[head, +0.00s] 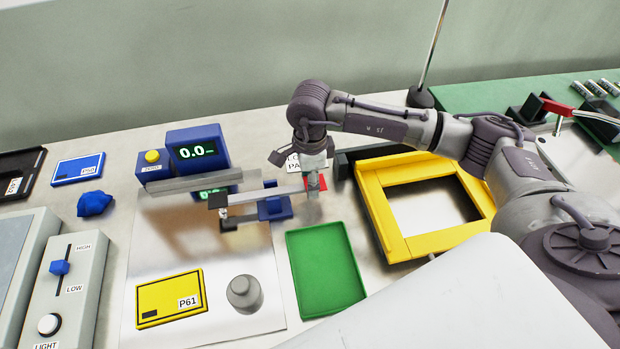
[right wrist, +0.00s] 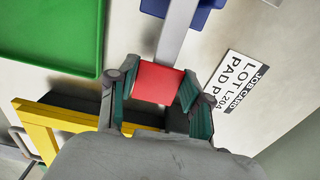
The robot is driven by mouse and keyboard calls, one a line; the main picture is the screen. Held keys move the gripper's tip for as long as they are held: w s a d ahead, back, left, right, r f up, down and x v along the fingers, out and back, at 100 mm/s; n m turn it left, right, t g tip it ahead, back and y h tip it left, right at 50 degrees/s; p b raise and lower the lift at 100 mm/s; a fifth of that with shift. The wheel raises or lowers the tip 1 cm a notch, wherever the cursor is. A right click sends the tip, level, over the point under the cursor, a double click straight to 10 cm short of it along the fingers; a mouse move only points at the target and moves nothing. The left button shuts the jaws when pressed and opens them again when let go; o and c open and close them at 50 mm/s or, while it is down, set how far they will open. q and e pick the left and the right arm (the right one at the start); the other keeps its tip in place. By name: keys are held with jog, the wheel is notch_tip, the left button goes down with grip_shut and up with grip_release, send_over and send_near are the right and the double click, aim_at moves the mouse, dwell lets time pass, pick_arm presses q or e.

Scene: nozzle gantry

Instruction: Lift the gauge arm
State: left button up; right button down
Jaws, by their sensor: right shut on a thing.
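The gauge arm (head: 285,193) is a grey bar on a blue pivot block (head: 273,208), with a black probe head (head: 218,201) at its left end. At its right end is a red tab (head: 323,184). My right gripper (head: 313,186) reaches down over this end. In the right wrist view the red tab (right wrist: 158,83) sits between the fingers (right wrist: 157,80), which are shut on it; the grey bar runs upward from it. The probe head is over the shiny plate (head: 262,280); its exact height is hard to tell. My left gripper is not in view.
A blue readout (head: 198,148) showing 0.0 stands behind the bar. A green tray (head: 325,270) and a yellow frame (head: 385,215) lie close to my right gripper. A yellow P61 pad (head: 170,298) and a grey knobbed weight (head: 244,294) rest on the plate.

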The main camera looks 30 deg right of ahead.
jog(key=shift+d+f+t+y+b, duration=0.15)
jog(key=shift+f+y+b, duration=0.45)
jog(key=shift+b, duration=0.8)
jog(key=shift+d+f+t+y+b, duration=0.15)
jog(key=shift+f+y+b, duration=0.45)
jog(key=shift+b, duration=0.8)
jog(key=shift+a+f+b, duration=0.1)
jog(key=shift+b, duration=0.45)
jog(key=shift+s+a+y, duration=0.1)
jog(key=shift+y, duration=0.2)
jog(key=shift+c, duration=2.4)
grip_release()
